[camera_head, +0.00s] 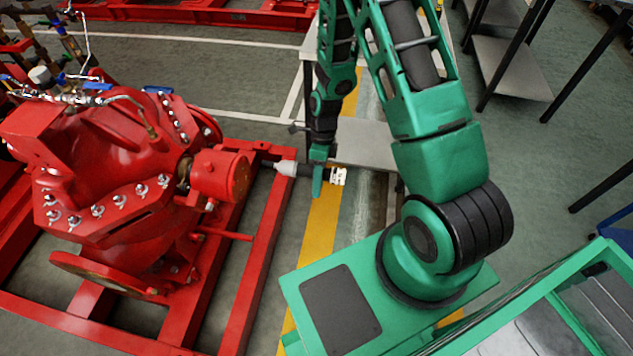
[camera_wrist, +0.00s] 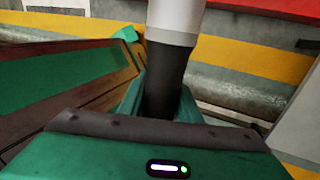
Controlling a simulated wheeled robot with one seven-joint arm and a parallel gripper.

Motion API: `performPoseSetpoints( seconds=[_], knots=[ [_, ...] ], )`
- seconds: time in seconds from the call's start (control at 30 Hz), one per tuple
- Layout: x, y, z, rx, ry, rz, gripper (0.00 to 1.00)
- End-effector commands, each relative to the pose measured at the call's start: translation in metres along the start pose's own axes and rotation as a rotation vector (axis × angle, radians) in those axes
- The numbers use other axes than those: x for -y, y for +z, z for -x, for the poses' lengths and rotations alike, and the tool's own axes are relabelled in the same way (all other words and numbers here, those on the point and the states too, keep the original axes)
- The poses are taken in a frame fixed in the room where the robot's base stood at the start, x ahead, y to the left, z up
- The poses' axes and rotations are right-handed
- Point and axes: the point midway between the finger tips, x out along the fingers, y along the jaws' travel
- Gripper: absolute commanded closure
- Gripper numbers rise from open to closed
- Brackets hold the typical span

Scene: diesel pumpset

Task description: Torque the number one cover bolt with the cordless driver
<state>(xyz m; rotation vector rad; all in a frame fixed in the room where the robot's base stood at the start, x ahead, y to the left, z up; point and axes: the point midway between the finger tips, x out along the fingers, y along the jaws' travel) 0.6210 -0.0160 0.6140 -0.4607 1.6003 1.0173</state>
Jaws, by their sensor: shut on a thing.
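The cordless driver (camera_head: 287,168) is grey and black. It is held roughly level, its light grey nose pointing left toward the red pump. My gripper (camera_head: 318,172) is shut around its dark middle. In the wrist view the driver (camera_wrist: 175,25) shows as a silver body above a black section, between my gripper's jaws (camera_wrist: 163,105). The red pump casing (camera_head: 115,150) carries a row of shiny cover bolts (camera_head: 97,211) along its flange, left of the driver and apart from it. I cannot tell which bolt is number one. The driver's tip is hidden in the wrist view.
The pump's round red end housing (camera_head: 222,176) sticks out close to the driver's nose. Red frame rails (camera_head: 255,262) run below. A grey table (camera_head: 368,142) stands behind my arm, and dark-legged shelves (camera_head: 510,68) at the upper right. The floor between is open.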

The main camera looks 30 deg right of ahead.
Motion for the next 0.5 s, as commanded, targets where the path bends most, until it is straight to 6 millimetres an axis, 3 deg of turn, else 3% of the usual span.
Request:
performPoseSetpoints(
  seconds=[0.27, 0.5],
  knots=[
    [-0.001, 0.000, 0.004, -0.003, 0.001, 0.004, 1.00],
    [-0.001, 0.016, 0.004, -0.005, 0.002, 0.006, 1.00]
  ],
)
